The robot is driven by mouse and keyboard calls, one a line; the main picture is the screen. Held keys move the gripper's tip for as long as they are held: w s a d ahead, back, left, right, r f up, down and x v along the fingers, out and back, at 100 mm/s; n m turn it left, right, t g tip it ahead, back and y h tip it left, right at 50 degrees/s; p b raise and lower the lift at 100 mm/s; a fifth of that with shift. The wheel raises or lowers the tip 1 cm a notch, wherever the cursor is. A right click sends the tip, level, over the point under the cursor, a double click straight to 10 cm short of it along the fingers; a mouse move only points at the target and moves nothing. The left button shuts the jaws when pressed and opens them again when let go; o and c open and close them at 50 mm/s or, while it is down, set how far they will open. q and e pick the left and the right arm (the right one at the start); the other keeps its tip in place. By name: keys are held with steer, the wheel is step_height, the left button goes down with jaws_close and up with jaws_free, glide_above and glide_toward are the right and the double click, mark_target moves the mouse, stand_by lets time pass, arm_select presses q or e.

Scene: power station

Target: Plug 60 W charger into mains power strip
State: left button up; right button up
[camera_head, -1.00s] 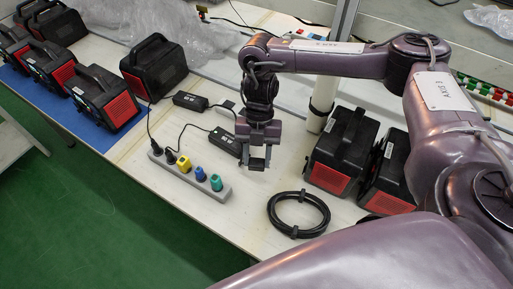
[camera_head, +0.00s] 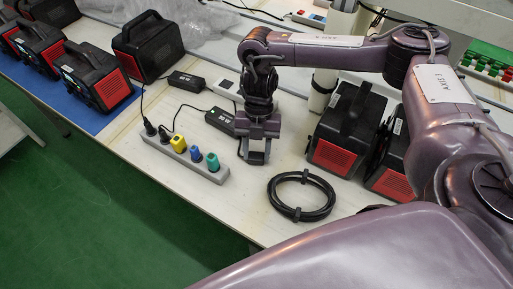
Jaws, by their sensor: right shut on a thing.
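The grey power strip (camera_head: 207,173) lies on the white table, holding black, yellow, blue and teal plugs. Two black adapter bricks lie behind it, one at the back (camera_head: 187,81) and one nearer (camera_head: 220,121); black cables run from them towards the strip. A pale boxy thing (camera_head: 226,88) sits behind the nearer brick, partly hidden by my right arm. I cannot read which one is the 60 W charger. My right gripper (camera_head: 256,157) points down, right of the strip and apart from it. It is shut on a small dark thing that I cannot identify. My left gripper is not in view.
A coiled black cable (camera_head: 301,196) lies right of the gripper. Black-and-red power units stand at right (camera_head: 342,130) and on the blue mat at left (camera_head: 95,78). A pale post rises behind my arm. The table in front of the gripper is clear.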

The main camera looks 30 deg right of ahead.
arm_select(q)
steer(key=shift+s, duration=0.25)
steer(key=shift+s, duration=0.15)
arm_select(e)
steer(key=o, duration=1)
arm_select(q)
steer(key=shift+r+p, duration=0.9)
arm_select(e)
steer(key=shift+v, duration=3.95)
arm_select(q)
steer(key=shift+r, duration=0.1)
